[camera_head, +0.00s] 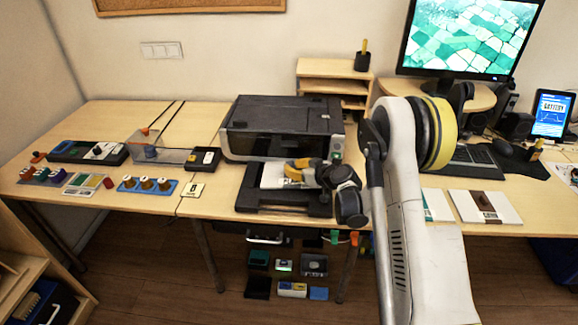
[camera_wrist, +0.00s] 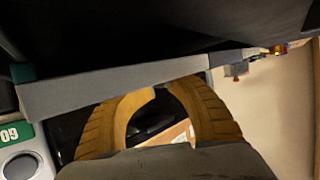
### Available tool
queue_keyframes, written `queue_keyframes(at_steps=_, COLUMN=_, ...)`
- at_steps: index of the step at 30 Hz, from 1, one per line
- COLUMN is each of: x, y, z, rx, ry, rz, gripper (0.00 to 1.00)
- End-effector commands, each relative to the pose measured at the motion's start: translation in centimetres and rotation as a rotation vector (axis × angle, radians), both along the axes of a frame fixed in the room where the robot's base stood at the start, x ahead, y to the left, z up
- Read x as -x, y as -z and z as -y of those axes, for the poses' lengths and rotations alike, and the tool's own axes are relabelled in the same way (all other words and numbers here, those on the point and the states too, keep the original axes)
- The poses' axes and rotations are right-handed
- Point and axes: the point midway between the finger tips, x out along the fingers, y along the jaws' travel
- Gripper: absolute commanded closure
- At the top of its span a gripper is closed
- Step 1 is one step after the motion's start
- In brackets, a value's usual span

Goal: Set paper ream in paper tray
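The black printer (camera_head: 285,118) stands on the table, and its black paper tray (camera_head: 285,200) sticks out at the front. A white paper block (camera_head: 272,177) lies in the tray, partly hidden by my gripper; I take it for the paper ream. My gripper (camera_head: 290,170) reaches in from the right, low over the tray at the block's right side.
The printer body hangs close above and behind my gripper. A green "09" label (camera_wrist: 10,134) shows in the wrist view. A white pack with a brown band (camera_head: 485,207) lies at the right. Blocks and a spool tray (camera_head: 147,187) stand left. A monitor (camera_head: 470,35) stands at the back right.

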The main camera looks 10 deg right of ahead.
Motion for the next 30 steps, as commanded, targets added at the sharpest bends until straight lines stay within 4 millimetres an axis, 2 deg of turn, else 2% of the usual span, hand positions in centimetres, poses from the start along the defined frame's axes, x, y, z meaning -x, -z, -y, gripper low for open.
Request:
queue_keyframes(at_steps=9, x=0.0, y=0.0, z=0.0, rx=0.0, ry=-0.001, rz=0.0, gripper=0.71)
queue_keyframes(at_steps=13, x=0.8, y=-0.5, z=0.3, rx=-0.001, ry=0.0, rz=0.0, gripper=0.71)
queue_keyframes(at_steps=24, x=7.1, y=-3.6, z=3.7, rx=0.0, ry=0.002, rz=0.0, gripper=0.71)
queue_keyframes(at_steps=30, x=9.4, y=-4.5, z=4.8, rx=-0.001, ry=0.0, rz=0.0, gripper=0.71)
